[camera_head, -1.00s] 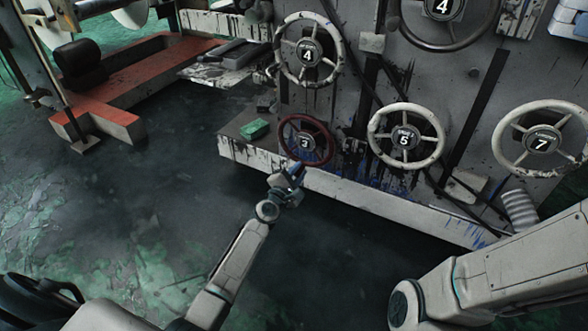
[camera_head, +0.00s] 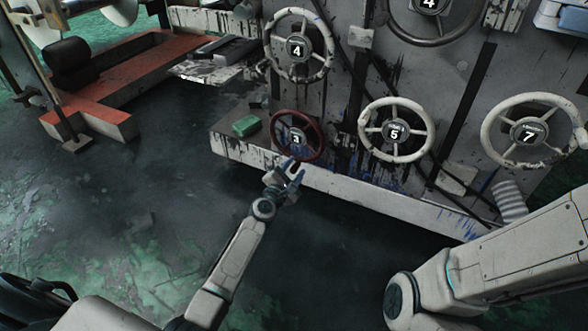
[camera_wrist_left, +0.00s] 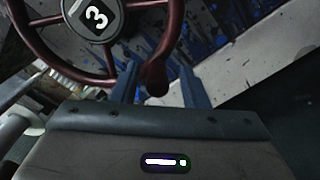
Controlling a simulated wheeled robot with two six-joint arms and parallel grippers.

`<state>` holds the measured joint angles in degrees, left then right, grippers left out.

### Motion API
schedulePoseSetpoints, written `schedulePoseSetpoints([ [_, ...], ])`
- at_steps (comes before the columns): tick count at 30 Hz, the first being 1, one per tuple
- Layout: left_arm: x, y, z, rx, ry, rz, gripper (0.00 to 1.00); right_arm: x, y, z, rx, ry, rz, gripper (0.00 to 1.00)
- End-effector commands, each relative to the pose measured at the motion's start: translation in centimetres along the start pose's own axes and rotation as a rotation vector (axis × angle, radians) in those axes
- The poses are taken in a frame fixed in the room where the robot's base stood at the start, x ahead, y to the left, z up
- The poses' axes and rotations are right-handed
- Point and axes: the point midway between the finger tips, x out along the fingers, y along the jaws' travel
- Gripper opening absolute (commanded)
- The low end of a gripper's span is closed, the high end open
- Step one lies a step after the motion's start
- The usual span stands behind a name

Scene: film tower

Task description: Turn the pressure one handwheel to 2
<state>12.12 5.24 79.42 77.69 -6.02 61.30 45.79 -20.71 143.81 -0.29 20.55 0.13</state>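The small dark red handwheel (camera_head: 316,150) sits low on the grey panel, and its hub dial reads 3. Its fine label is too small to read, so I cannot tell its name from the print. My left gripper (camera_head: 293,169) is just below the wheel's lower rim. In the left wrist view the red wheel (camera_wrist_left: 171,40) fills the upper left. Its dark red knob (camera_wrist_left: 153,78) shows between the two blue fingers of my left gripper (camera_wrist_left: 158,88), with gaps on both sides. The fingers are apart. My right gripper is out of view.
White handwheels around it read 4 (camera_head: 271,60), blurred 5 or 6 (camera_head: 429,138) and 7 (camera_head: 487,135). A grey wheel (camera_head: 440,41) is above. A green block (camera_head: 246,126) lies on the ledge (camera_head: 350,190) left of the red wheel. Open floor (camera_head: 140,220) lies left.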

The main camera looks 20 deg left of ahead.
Motion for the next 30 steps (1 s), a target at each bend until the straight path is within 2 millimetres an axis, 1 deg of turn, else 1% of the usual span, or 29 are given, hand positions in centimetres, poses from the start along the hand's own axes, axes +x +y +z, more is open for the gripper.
schedulePoseSetpoints([
  [8,0.0,0.2,0.1,0.001,-0.001,0.002,0.41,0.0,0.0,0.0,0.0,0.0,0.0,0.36],
  [11,-0.6,0.2,0.1,0.001,-0.001,0.002,0.41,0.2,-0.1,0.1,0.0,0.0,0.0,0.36],
  [14,-1.9,0.2,0.1,0.001,0.0,0.001,0.41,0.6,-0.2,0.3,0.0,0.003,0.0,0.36],
  [21,-6.7,0.1,0.1,0.001,0.0,0.001,0.41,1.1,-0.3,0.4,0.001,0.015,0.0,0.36],
  [24,-8.4,0.1,0.1,0.002,0.0,0.001,0.41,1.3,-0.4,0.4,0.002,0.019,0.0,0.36],
  [27,-9.7,0.1,0.0,0.001,0.0,0.002,0.41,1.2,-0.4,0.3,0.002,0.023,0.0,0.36],
  [30,-10.4,0.1,0.0,0.001,0.0,0.002,0.41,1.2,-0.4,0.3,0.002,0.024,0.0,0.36],
])
